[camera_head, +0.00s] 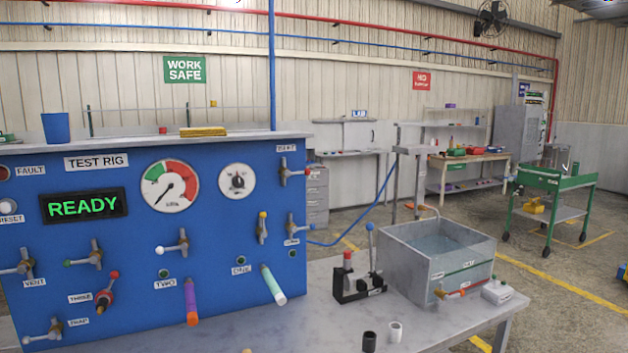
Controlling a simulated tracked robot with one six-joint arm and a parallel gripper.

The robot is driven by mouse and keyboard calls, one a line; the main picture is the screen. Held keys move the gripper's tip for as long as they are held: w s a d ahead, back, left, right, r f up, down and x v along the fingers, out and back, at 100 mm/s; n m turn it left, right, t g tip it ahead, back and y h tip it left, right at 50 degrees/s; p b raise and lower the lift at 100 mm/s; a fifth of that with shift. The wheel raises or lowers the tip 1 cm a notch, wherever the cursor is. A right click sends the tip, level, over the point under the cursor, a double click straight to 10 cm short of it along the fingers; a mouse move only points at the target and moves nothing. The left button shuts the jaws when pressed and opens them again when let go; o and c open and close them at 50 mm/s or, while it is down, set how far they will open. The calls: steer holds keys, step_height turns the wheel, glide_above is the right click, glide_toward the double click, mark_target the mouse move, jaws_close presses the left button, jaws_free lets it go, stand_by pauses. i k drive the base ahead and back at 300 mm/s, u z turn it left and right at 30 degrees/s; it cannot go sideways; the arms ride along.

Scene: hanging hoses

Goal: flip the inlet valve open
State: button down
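A blue test rig panel (150,215) fills the left side, with several lever valves. A white-tipped valve (173,247) over TWO lies nearly level. Which one is the inlet valve I cannot tell for sure. My gripper is not in view.
A black fixture with levers (358,285) and a grey water tank (437,258) stand on the bench (325,315). A black cup (369,341) and a white cup (395,331) stand near its front.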

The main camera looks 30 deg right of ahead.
mark_target(287, 174)
steer(key=i, duration=0.9)
steer(key=u, duration=0.05)
